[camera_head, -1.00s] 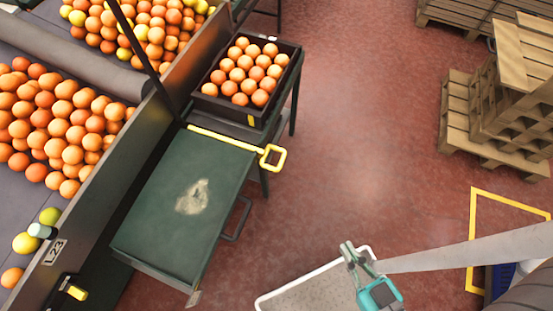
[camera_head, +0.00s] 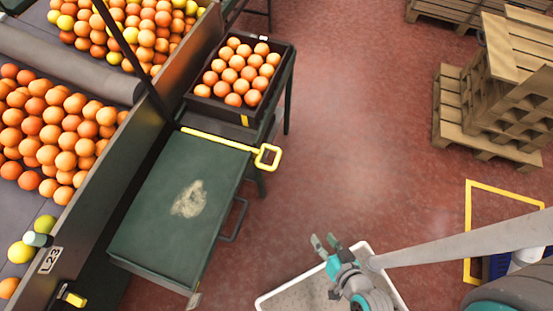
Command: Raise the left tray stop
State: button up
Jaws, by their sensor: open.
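The tray stop (camera_head: 218,140) is a yellow bar with a square loop handle (camera_head: 267,157) at its right end. It lies across the far edge of the green table (camera_head: 150,210), between that table and the black crate of oranges (camera_head: 195,104). The loop sticks out past the table's right side. My gripper (camera_head: 325,243) is open and empty, below and right of the loop and well apart from it. Its fingers point up and left, over the floor near a white-rimmed grey tray. Nothing hides the loop.
The sorting belt with many oranges (camera_head: 60,130) runs along the left behind a dark wall. A dark handle (camera_head: 236,220) sticks out of the green table's right side. Wooden pallets (camera_head: 480,140) stand at the right. Red floor between is clear. A white-rimmed tray (camera_head: 275,298) lies under my gripper.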

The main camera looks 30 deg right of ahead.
jog(key=w+f+m+g+y, duration=0.2)
jog(key=w+f, duration=0.4)
jog(key=f, duration=0.2)
jog(key=m+t+y, duration=0.1)
jog(key=t+y, duration=0.1)
jog(key=y, duration=0.8)
send_near(277, 159)
jog(key=x, duration=0.6)
jog(key=f+x, duration=0.1)
jog(key=x, duration=0.3)
grip_shut()
